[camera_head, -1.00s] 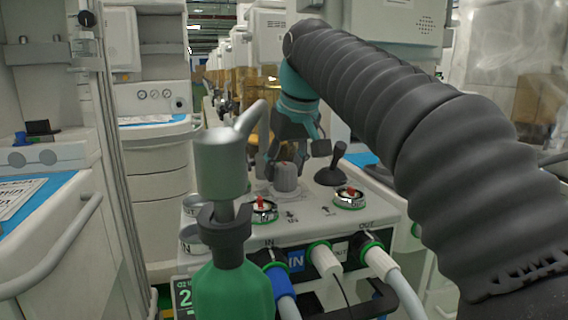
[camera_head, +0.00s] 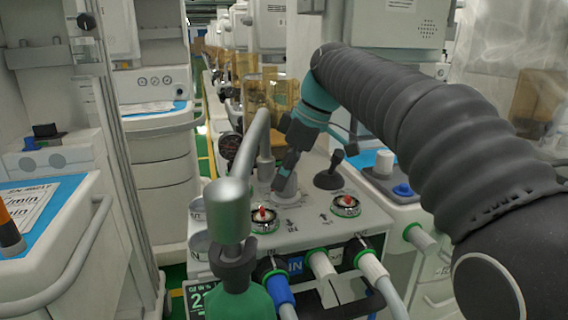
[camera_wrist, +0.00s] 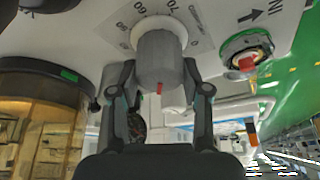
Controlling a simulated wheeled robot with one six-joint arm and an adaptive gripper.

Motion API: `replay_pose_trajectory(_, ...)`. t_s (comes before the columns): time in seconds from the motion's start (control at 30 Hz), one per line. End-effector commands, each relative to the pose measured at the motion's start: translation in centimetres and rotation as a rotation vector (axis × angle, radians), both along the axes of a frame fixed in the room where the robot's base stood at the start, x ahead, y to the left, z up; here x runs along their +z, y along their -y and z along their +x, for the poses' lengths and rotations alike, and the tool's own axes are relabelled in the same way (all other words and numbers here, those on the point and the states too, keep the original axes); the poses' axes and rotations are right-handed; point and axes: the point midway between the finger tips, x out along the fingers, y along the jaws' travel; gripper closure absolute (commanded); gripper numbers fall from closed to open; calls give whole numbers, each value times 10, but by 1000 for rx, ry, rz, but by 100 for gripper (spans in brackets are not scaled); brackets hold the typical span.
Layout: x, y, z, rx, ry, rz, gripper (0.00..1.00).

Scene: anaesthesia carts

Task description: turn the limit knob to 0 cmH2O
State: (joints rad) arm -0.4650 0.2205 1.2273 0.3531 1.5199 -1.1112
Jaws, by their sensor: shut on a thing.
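The limit knob (camera_wrist: 160,55) is a grey ribbed cylinder on a pale round dial in the wrist view, with a red mark on its rim facing the camera. Printed scale numbers (camera_wrist: 170,4), one reading about 70, curve around its far side. My gripper (camera_wrist: 158,74) has one finger on each side of the knob and is shut on it. In the head view my gripper (camera_head: 286,172) leans down to the knob (camera_head: 285,187) from the upper right and partly hides it. The setting that the knob points to cannot be read.
Two red-marked round ports (camera_head: 264,219) (camera_head: 345,205) sit in front of the knob on the white cart top (camera_head: 310,233). A black lever (camera_head: 332,172) stands close to its right. A grey metal pipe (camera_head: 231,208) and a gauge (camera_head: 229,146) are to its left.

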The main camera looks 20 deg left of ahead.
Motion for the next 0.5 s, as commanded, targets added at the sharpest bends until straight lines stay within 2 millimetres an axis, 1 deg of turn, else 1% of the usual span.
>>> replay_pose_trajectory(0.2, 0, -2, -2, 155, -3, 3, 88)
replay_pose_trajectory(0.5, 0, -2, -3, 276, -3, 3, 88)
